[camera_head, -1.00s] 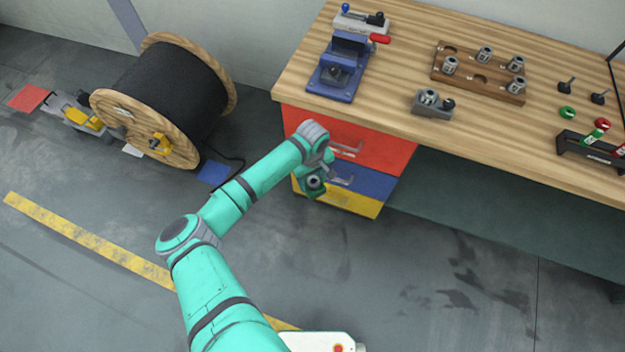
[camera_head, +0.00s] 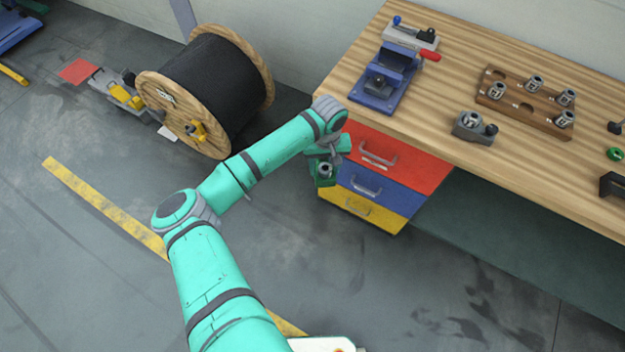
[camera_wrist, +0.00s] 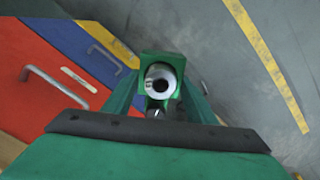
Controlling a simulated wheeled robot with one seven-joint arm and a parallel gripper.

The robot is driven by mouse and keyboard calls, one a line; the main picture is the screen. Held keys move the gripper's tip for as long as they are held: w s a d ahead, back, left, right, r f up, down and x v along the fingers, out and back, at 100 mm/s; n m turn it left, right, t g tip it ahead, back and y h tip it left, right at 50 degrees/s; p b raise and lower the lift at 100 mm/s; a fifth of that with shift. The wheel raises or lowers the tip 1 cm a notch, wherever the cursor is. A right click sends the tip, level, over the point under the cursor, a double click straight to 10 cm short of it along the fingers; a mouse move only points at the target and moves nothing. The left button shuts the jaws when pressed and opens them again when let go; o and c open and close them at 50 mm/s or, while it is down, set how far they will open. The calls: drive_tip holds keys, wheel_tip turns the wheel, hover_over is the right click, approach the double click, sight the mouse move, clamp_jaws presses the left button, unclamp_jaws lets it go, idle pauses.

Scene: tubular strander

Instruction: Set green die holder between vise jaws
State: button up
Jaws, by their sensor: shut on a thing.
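The green die holder (camera_wrist: 147,65) shows in the wrist view with a round metal die (camera_wrist: 161,80) in it, between the fingers of my gripper (camera_wrist: 158,100). My gripper is shut on it. In the head view my gripper (camera_head: 325,168) holds the holder in the air in front of the drawers, lower than the bench top. The blue vise (camera_head: 388,80) stands on the bench at its left end, up and to the right of my gripper. Its red-ended handle (camera_head: 430,56) sticks out to the right. The exact gap between its jaws is hard to make out.
The wooden bench (camera_head: 440,110) has a drawer unit (camera_head: 400,160) under its left end, close to my gripper. A grey block (camera_head: 473,128) with a die and a wooden rack (camera_head: 515,108) stand right of the vise. A cable reel (camera_head: 215,85) stands left on the floor.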

drive_tip(key=d+r+m, duration=0.6)
drive_tip(key=d+r, duration=0.2)
drive_tip(key=r, duration=0.3)
drive_tip(key=s+d+r+m, duration=0.4)
drive_tip(key=s+r+m, duration=0.1)
drive_tip(key=r, duration=0.3)
drive_tip(key=s+d+r+m, duration=0.5)
drive_tip(key=r+m, duration=0.2)
drive_tip(key=r, duration=0.2)
drive_tip(key=s+d+r+m, duration=0.5)
drive_tip(key=r+m, duration=0.2)
drive_tip(key=r, duration=0.1)
drive_tip(key=shift+s+r, duration=0.25)
drive_tip(key=shift+s, duration=0.1)
